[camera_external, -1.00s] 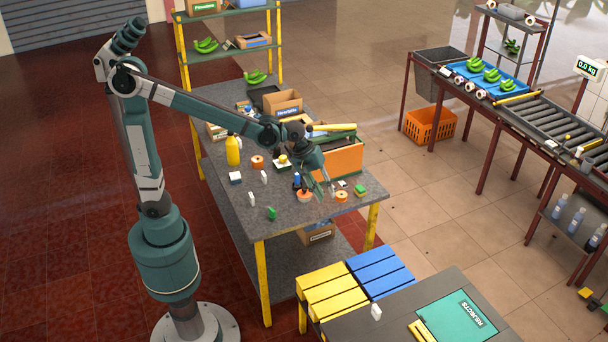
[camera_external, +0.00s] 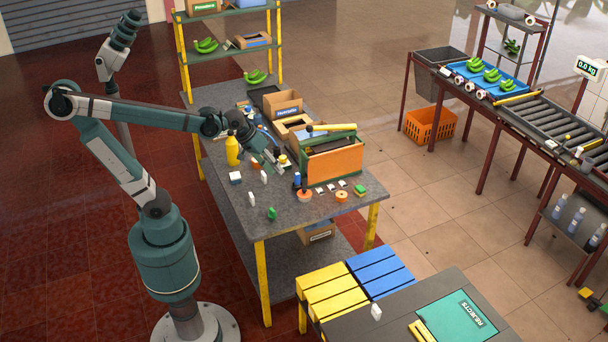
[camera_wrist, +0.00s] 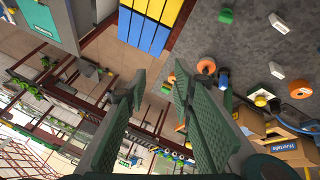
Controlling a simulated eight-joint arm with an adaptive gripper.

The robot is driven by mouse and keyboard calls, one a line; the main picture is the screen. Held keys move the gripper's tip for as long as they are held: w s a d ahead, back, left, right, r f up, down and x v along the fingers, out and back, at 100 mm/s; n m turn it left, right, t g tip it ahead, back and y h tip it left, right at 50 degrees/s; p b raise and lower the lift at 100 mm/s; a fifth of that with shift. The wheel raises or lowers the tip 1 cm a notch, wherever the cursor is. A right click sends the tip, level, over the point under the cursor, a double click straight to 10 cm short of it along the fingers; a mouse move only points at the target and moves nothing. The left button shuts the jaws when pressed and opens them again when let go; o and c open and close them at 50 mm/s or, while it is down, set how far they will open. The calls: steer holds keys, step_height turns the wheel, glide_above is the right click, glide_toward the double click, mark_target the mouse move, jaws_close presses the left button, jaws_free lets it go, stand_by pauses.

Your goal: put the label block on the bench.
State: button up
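My gripper (camera_external: 278,164) is over the grey-topped workbench (camera_external: 222,208), left of the orange-fronted box. In the wrist view its two green fingers (camera_wrist: 158,88) are wide apart with nothing between them. Small white blocks stand on the workbench: one at the left (camera_external: 235,177), one to its right (camera_external: 264,176) and one nearer the front (camera_external: 251,199). Another white block (camera_external: 376,312) stands on the grey table at the front right. I cannot tell which of these is the label block; no lettering on them is readable.
The orange-fronted box (camera_external: 335,166) stands on the workbench, with a yellow bottle (camera_external: 232,151), an orange pot (camera_external: 304,196) and tape rolls around. Yellow slats (camera_external: 333,290) and blue slats (camera_external: 380,272) lie low in front. The teal REJECTS panel (camera_external: 457,318) lies on the front table.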

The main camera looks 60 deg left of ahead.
steer(key=s+a+f+m+t+y, duration=0.1)
steer(key=s+a+f+m, duration=0.3)
steer(key=s+a, duration=0.6)
steer(key=shift+s+y, duration=0.4)
steer(key=shift+s, duration=0.2)
